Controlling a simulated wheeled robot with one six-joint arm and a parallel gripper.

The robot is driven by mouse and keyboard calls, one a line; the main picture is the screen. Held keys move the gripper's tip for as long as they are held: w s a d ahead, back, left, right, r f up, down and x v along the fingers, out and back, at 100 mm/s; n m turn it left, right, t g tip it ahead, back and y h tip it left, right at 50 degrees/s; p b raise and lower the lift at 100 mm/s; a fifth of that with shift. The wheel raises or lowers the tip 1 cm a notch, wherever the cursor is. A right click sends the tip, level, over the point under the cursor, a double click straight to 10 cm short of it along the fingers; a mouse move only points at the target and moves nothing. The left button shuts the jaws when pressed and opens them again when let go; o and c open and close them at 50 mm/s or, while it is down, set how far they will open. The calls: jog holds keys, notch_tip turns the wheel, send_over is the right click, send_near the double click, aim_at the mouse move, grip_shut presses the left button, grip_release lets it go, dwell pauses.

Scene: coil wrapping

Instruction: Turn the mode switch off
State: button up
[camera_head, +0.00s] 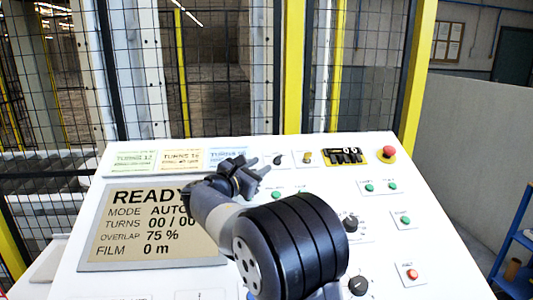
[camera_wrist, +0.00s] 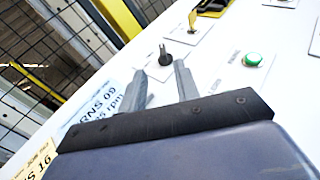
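A small black selector knob (camera_head: 279,159) sits on the white panel's upper row; its label is too small to read, so I cannot confirm it is the mode switch. In the wrist view the knob (camera_wrist: 166,56) lies just beyond my fingertips, its pointer end toward the upper left. My gripper (camera_head: 262,166) is open and empty, also seen in the wrist view (camera_wrist: 159,69), with its fingers spread apart short of the knob. The display (camera_head: 150,228) reads READY, MODE AUTO, TURNS 00, OVERLAP 75 %, FILM 0 m.
A yellow key-like switch (camera_head: 307,158) is right of the knob. A green button (camera_wrist: 252,60) is close by. A red emergency button (camera_head: 389,152), black counter (camera_head: 344,155) and larger knobs (camera_head: 350,223) share the panel. A mesh fence (camera_head: 220,70) stands behind.

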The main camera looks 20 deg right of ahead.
aim_at(278, 156)
jog(key=p+x, duration=0.2)
jog(key=x, duration=0.8)
jog(key=shift+s+d, duration=0.1)
jog(key=shift+d, duration=0.05)
jog(key=shift+c, duration=0.4)
grip_shut()
